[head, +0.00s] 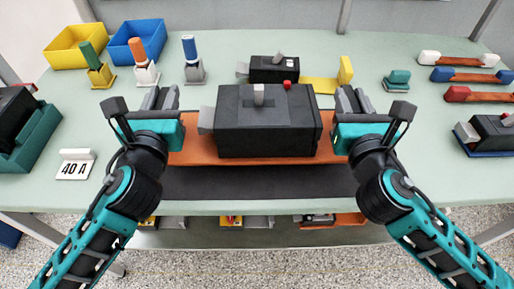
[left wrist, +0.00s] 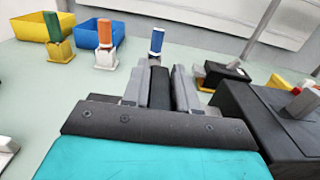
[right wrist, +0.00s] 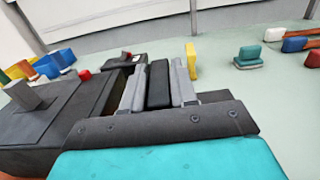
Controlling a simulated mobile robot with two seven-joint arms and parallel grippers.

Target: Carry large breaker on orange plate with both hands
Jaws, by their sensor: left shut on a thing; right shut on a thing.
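The large breaker (head: 265,135) is a black box with a grey lever and a red button on top. It sits upright on the orange plate (head: 192,152), between my two grippers. My left gripper (head: 160,98) is at the plate's left end, shut on a black upright grip (left wrist: 160,88) that shows between its fingers. My right gripper (head: 353,100) is at the right end, shut on a matching black grip (right wrist: 158,85). The breaker hides the middle of the plate. I cannot tell whether the plate touches the surface below.
A dark mat (head: 260,184) lies at the front edge of the pale green table (head: 400,60). A smaller black breaker (head: 273,70) stands just behind. Coloured-handled tools and yellow (head: 72,46) and blue (head: 138,40) bins are back left. A "40 A" sign (head: 75,164) stands left.

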